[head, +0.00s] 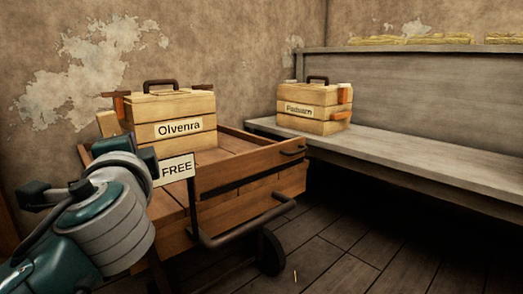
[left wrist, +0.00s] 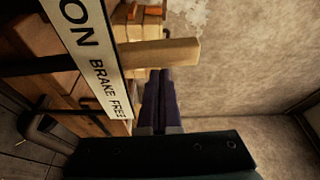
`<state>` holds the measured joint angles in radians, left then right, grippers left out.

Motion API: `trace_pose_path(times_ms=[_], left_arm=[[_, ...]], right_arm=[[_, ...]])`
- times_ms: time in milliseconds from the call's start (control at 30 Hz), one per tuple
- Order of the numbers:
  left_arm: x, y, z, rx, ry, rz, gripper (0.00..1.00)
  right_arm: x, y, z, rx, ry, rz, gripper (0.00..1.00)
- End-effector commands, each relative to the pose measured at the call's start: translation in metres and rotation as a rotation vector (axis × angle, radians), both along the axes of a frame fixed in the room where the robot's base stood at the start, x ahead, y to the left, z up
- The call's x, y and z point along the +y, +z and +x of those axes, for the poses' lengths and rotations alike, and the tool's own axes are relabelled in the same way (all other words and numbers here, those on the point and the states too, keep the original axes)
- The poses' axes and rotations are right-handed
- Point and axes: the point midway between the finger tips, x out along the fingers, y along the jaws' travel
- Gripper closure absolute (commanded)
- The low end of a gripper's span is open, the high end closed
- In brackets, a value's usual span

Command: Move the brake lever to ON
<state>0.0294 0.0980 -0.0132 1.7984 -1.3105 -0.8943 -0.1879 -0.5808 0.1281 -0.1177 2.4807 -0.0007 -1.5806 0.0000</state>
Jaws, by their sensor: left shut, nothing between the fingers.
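A pale wooden handle (left wrist: 165,53), apparently the brake lever's, runs across the upper left wrist view. Its dark rod passes behind a white plate (left wrist: 90,55) reading ON, BRAKE, FREE. The lever crosses behind the plate between the word ON and the word FREE. My left gripper (left wrist: 158,85) is shut and empty, its fingertips close beside the handle; I cannot tell whether they touch. In the head view the FREE end of the plate (head: 177,169) shows on the wooden cart (head: 250,165), and my left arm hides the rest. My right gripper is not in view.
A crate labelled Olvenra (head: 175,115) stands on the cart. Another labelled crate (head: 315,107) sits on the grey bench (head: 420,160) at the right. The cart has a push bar (head: 245,225) and a wheel (head: 271,252).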

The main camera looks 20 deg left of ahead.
Motion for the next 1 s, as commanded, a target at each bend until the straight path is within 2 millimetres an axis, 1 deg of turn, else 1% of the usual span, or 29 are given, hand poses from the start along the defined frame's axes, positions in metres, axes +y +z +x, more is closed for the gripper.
trace_pose_path(times_ms=[33,100,300,400,600,1000], left_arm=[[0.003,-0.005,-0.007,-0.028,0.002,-0.011,1.0],[0.007,-0.006,-0.017,-0.066,0.001,-0.027,1.0],[0.015,-0.009,-0.037,-0.151,0.002,-0.062,1.0],[0.018,-0.009,-0.043,-0.175,0.001,-0.072,1.0],[0.021,-0.009,-0.049,-0.196,0.006,-0.082,1.0],[0.023,-0.009,-0.05,-0.195,0.013,-0.083,1.0]], right_arm=[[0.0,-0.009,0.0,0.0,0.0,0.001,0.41],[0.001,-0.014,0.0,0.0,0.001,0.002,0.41],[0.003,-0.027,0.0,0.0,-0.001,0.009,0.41],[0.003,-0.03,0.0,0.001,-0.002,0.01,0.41],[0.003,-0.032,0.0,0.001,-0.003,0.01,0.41],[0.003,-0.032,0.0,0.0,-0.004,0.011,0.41]])
